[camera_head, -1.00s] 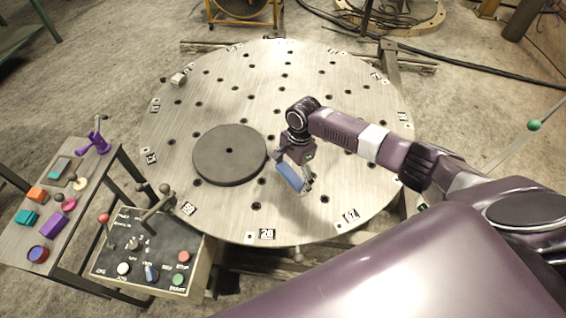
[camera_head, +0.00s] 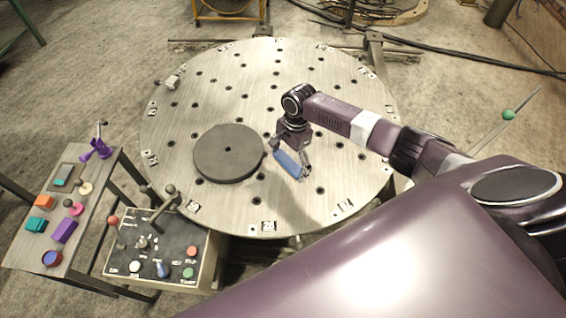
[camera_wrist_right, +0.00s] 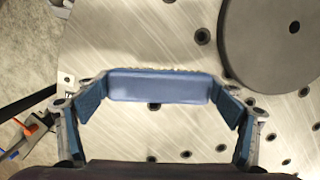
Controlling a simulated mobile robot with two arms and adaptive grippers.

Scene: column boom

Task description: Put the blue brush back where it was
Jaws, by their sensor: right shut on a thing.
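The blue brush (camera_head: 287,164) is held in my right gripper (camera_head: 292,160), over the round metal table (camera_head: 330,120), just right of the dark grey disc. In the right wrist view the blue brush (camera_wrist_right: 158,86) lies crosswise between the two finger pads of my right gripper (camera_wrist_right: 160,95), with pale bristles along its far edge. The gripper is shut on it. I cannot tell how far the brush is above the table top. My left gripper does not show.
The dark grey disc (camera_head: 229,153) lies on the table, close to the brush. A control box (camera_head: 160,250) with levers and buttons stands at the front left. Beside it a side table (camera_head: 22,250) holds several coloured objects. A small block (camera_head: 173,82) sits at the table's far left edge.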

